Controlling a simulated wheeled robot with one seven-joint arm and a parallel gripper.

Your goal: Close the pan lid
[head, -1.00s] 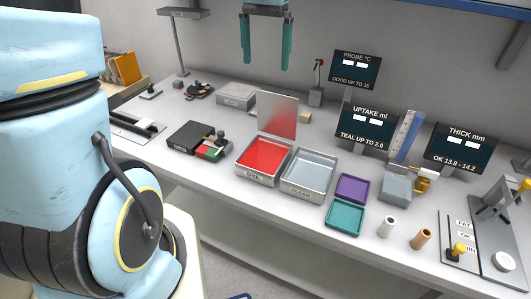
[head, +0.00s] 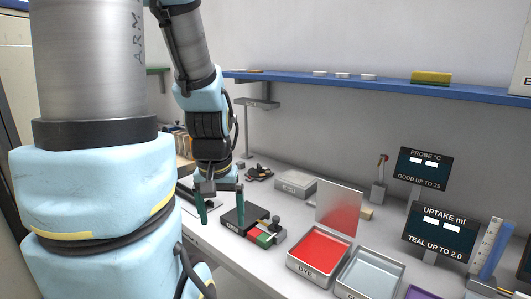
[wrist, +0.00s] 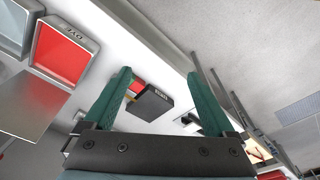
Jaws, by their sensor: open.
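The dye pan (head: 303,269) is a metal tray with red inside, on the bench in the head view. Its flat metal lid (head: 338,208) stands upright at the pan's back edge, open, with red reflected on it. In the wrist view the dye pan (wrist: 92,38) is at upper left, with the lid (wrist: 25,105) below it. My gripper (head: 220,208) is open and empty, left of the pan and lid and apart from both. In the wrist view its two green fingers (wrist: 160,75) are spread wide.
A black box (head: 240,217) with a stamp and red and green pads lies near my gripper. The clear pan (head: 345,288) stands right of the dye pan. A grey box (head: 296,183) sits behind. Sign stands (head: 423,168) are at right, and a blue shelf (head: 390,84) runs above.

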